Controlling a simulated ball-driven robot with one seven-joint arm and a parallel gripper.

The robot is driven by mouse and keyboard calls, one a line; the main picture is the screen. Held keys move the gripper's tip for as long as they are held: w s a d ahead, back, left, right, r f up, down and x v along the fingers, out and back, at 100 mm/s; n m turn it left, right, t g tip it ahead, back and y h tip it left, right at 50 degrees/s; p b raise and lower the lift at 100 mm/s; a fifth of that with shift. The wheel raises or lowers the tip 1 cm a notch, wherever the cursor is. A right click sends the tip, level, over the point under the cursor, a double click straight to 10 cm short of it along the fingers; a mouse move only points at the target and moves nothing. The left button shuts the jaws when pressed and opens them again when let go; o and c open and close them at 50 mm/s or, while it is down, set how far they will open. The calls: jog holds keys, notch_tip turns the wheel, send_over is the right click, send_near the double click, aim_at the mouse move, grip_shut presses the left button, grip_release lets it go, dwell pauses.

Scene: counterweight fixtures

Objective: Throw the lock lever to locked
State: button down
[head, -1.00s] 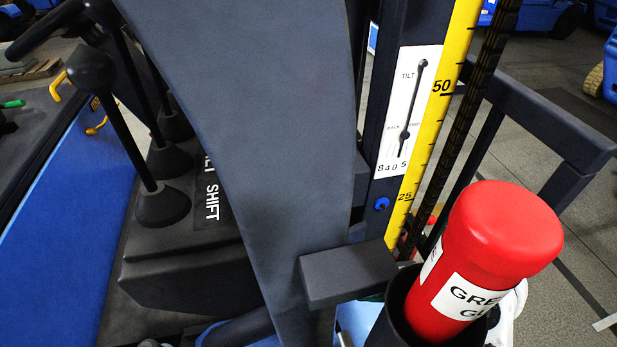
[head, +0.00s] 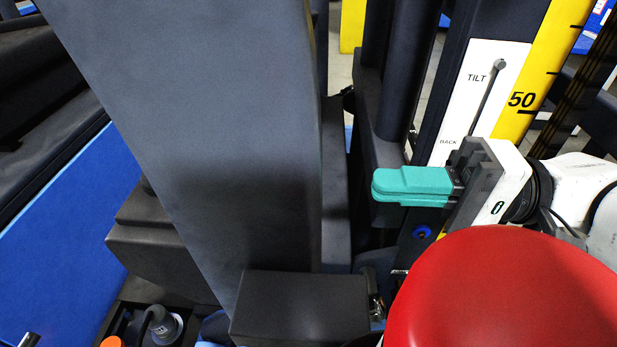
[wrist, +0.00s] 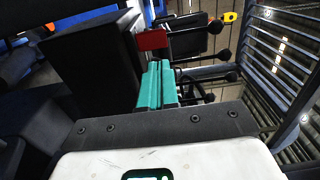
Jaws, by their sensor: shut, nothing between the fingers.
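My gripper (head: 378,186) has teal fingers, pressed together and empty, pointing left in the head view in front of the dark mast. In the wrist view its fingers (wrist: 160,66) point up the picture, towards a red block (wrist: 151,39) just past the tips. I cannot tell whether they touch it. Several black-knobbed levers (wrist: 223,54) stand right of the fingers in the wrist view. I cannot tell which part is the lock lever, nor its position.
A red cylinder (head: 505,295) fills the lower right of the head view, close below my gripper. A wide dark upright (head: 200,120) blocks the middle left. A white TILT plate (head: 480,95) and yellow scale (head: 545,70) are behind my gripper. A dark block (head: 300,305) juts out below.

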jog(key=a+p, duration=0.1)
jog(key=a, duration=0.9)
jog(key=shift+w, duration=0.15)
jog(key=shift+w+r+p, duration=0.1)
jog(key=shift+p, duration=0.25)
